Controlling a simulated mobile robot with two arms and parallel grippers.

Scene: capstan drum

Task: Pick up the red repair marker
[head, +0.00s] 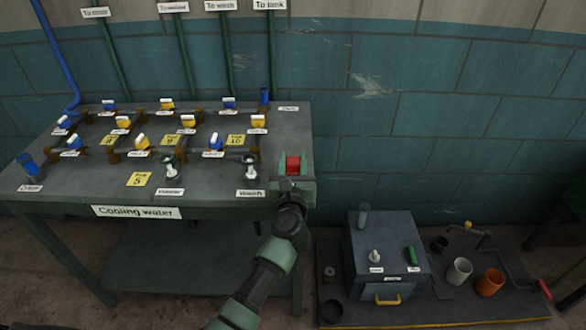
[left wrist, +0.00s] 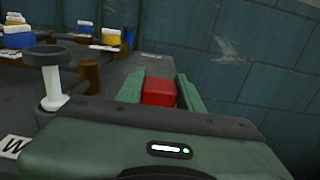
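The red repair marker (head: 293,165) is a small red block at the right end of the bench top. My left gripper (head: 294,164) reaches it from the front, with one green finger on each side. In the left wrist view the red marker (left wrist: 159,92) fills the gap between the two fingers, which look closed against its sides. Its lower part is hidden by the gripper body, and I cannot tell whether it touches the bench. My right gripper is not in view.
The cooling water bench (head: 230,205) carries several valves with blue and yellow handles on its left. A white-stemmed valve (left wrist: 52,85) stands close left of my gripper. A grey box (head: 385,245), a white cup (head: 459,271) and an orange cup (head: 490,282) stand low at right.

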